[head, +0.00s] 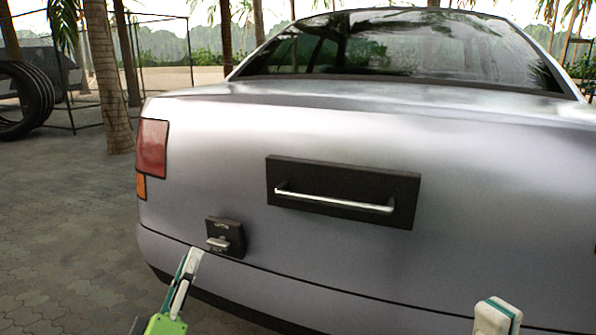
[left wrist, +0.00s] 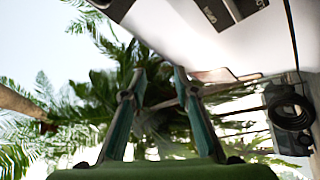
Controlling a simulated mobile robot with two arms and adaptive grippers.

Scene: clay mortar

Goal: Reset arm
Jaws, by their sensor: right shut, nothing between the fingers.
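My left gripper (head: 190,262) is in the head view at the lower left, in front of the car's bumper and just below a small black latch box (head: 225,237). In the left wrist view its two green fingers (left wrist: 160,75) stand apart with nothing between them. My right gripper (head: 497,312) shows only as a white and green tip at the bottom right edge of the head view. It is shut and holds nothing. The rest of it is out of frame.
A silver car's rear (head: 480,190) fills the head view, with a black plate and metal handle (head: 335,198) on its trunk. Tires (head: 22,100) and palm trunks stand at the left. Paved ground (head: 70,220) at the left is clear.

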